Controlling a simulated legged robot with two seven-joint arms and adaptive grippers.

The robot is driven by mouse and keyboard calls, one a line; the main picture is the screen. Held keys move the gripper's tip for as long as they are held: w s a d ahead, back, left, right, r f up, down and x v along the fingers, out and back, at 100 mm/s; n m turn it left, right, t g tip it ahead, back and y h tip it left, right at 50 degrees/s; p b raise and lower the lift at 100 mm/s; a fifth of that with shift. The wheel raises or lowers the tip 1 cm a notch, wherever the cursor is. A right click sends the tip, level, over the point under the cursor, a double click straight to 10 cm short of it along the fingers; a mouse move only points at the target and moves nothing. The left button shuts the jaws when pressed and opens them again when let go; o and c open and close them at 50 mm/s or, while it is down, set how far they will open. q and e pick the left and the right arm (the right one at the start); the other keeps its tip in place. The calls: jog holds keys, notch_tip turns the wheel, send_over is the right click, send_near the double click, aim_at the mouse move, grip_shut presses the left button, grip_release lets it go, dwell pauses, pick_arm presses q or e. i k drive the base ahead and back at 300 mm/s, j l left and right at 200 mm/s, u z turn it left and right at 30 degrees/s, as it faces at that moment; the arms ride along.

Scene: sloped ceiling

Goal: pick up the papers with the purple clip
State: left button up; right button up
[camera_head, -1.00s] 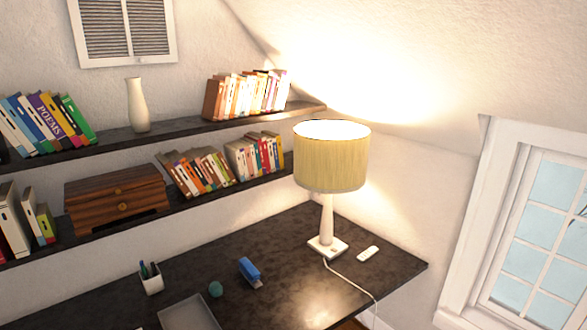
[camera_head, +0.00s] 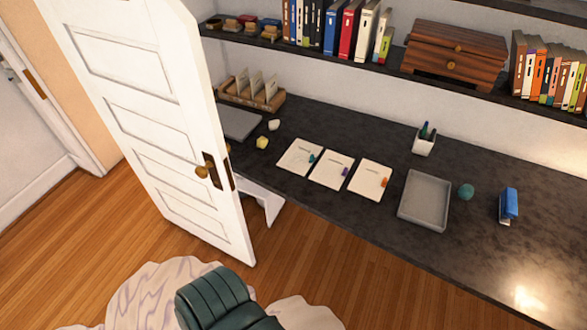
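Three sets of white papers lie side by side on the dark desk (camera_head: 300,122). The middle papers (camera_head: 328,167) have a purple clip (camera_head: 345,171) at their right edge. The papers on the left (camera_head: 296,156) have a teal clip (camera_head: 312,158). The papers on the right (camera_head: 369,178) have an orange clip (camera_head: 384,181). Neither of my grippers shows in the view.
A grey tray (camera_head: 425,200) lies right of the papers, with a green ball (camera_head: 466,191) and blue stapler (camera_head: 509,204) beyond. A pen cup (camera_head: 424,142) stands behind. A white door (camera_head: 150,120) stands open at left. A dark green ribbed thing (camera_head: 222,300) is below.

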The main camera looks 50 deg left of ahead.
aim_at(333, 168)
jog(key=u, duration=1.25)
jog(key=z, duration=1.45)
jog(key=u, duration=1.6)
